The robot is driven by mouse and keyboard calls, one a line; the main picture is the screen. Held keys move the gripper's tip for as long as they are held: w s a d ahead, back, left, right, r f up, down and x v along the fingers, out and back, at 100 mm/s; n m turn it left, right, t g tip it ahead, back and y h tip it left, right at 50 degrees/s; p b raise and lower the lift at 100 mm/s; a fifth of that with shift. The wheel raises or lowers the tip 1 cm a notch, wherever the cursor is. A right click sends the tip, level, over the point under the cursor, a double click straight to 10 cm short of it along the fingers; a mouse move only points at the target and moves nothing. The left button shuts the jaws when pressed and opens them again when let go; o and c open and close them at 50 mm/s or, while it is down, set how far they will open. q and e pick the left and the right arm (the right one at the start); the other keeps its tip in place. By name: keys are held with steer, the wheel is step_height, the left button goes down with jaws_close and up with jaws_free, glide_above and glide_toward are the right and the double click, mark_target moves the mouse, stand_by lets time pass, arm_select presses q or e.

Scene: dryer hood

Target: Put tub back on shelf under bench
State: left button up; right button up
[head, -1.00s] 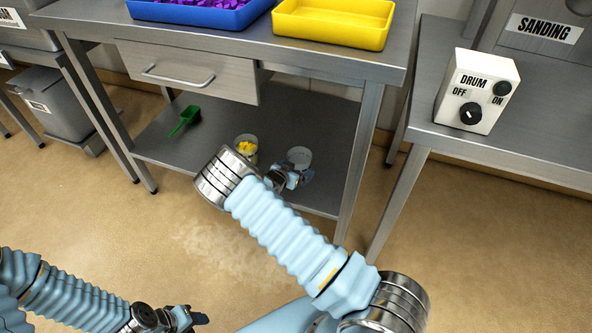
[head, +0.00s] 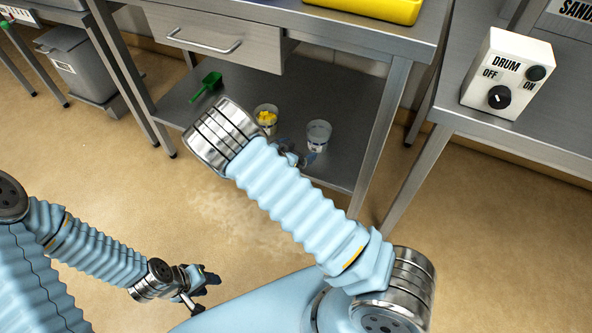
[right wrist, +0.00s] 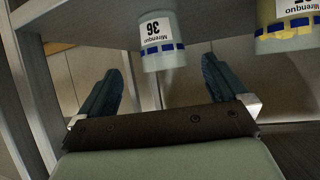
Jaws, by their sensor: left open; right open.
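A white tub (head: 318,136) stands upright at the right of the grey shelf (head: 225,125) under the bench. Its label with 36 shows upside down in the right wrist view (right wrist: 161,42). My right gripper (head: 290,156) is open and empty just left of and in front of this tub; my own arm partly hides it. In the right wrist view its two fingers (right wrist: 160,82) are spread, with the tub ahead between their tips and apart from them. A second tub with yellow contents (head: 265,118) stands to the left. My left gripper (head: 203,283) is open and empty over the floor.
A green scoop (head: 207,84) lies on the shelf's left part. The bench leg (head: 378,135) rises right of the tub. A drawer (head: 215,35) hangs above the shelf. A drum switch box (head: 507,75) sits on the right table. The floor in front is clear.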

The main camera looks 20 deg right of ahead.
steer(key=s+f+n+y, duration=0.1)
steer(key=f, duration=0.1)
steer(key=s+f+g+y, duration=0.1)
steer(key=s+f, duration=0.1)
steer(key=s+f+n, duration=0.1)
steer(key=s+f, duration=0.1)
steer(key=shift+s+d+f+n+y, duration=0.1)
steer(key=shift+s+f+n+y, duration=0.05)
steer(key=shift+f+n+y, duration=0.2)
steer(key=s+a+f+n+g+y, duration=0.25)
steer(key=s+a+y, duration=0.2)
steer(key=s, duration=0.25)
steer(key=s+a+f+n+g+y, duration=0.1)
steer(key=s+a+f+n+y, duration=0.15)
steer(key=s+a, duration=0.3)
steer(key=s+a+r+n+g+y, duration=0.1)
steer(key=s+a+r+n+y, duration=0.2)
steer(key=s+a+y, duration=0.2)
steer(key=s+a, duration=0.2)
steer(key=shift+s, duration=0.35)
